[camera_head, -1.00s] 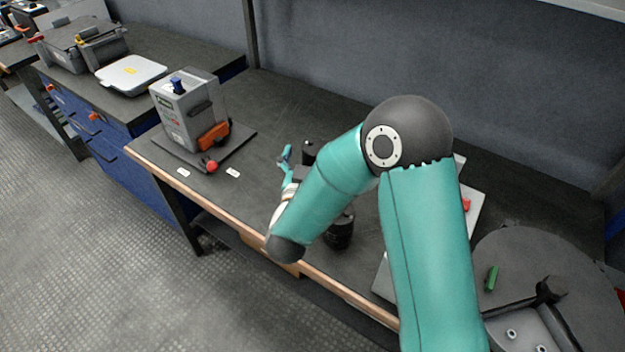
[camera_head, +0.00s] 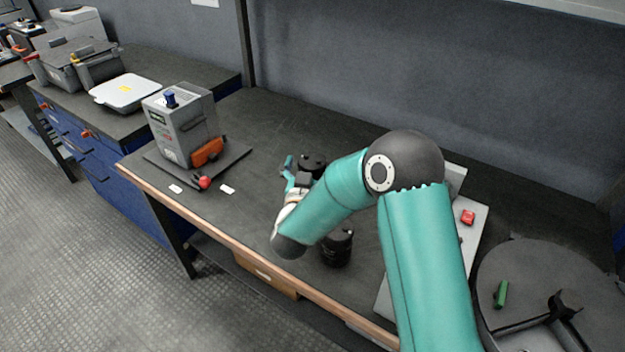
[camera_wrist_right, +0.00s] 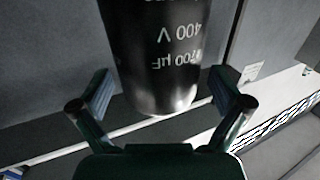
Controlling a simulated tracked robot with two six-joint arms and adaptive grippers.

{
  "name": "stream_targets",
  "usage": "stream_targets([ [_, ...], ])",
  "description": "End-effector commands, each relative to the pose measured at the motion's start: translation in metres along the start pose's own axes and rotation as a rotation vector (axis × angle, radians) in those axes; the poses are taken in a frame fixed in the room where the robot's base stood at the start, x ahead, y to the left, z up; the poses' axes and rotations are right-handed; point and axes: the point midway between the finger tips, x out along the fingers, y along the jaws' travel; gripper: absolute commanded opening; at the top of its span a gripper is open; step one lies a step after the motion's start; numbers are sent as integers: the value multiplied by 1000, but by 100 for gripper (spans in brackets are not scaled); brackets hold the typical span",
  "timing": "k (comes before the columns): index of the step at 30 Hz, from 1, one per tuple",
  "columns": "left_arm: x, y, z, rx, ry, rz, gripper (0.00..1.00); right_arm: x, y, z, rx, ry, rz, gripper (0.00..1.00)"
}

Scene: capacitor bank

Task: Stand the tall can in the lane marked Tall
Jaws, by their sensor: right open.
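My right gripper (camera_head: 294,166) is open, low over the bench, beside a black can (camera_head: 313,161) that my arm partly hides. In the right wrist view a black can (camera_wrist_right: 160,50) with upside-down print, including "400 V", sits in front of and between the two spread fingers of the gripper (camera_wrist_right: 162,92). I cannot tell whether the fingers touch it. A second black can (camera_head: 337,248) stands nearer the bench's front edge, partly behind my forearm. I cannot tell from the head view which is the taller. No lane marked Tall is readable. My left gripper is not in view.
A grey box unit (camera_head: 182,125) with an orange part stands on a dark plate at the bench's left. White labels (camera_head: 228,190) lie near it. A grey panel with a red block (camera_head: 467,217) is behind my arm. A round dark table (camera_head: 540,265) is at right.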

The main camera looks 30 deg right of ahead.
Motion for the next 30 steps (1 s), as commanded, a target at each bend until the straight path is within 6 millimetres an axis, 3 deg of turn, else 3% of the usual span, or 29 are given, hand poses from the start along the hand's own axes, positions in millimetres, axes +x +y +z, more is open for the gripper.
stream_targets([
  [8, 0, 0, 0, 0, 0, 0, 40, 3, 0, 0, -1, 0, -1, 98],
  [25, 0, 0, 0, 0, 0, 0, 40, 3, 0, 0, 0, 0, -1, 3],
  [30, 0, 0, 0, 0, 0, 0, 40, 3, 0, -2, 2, 6, -1, 1],
])
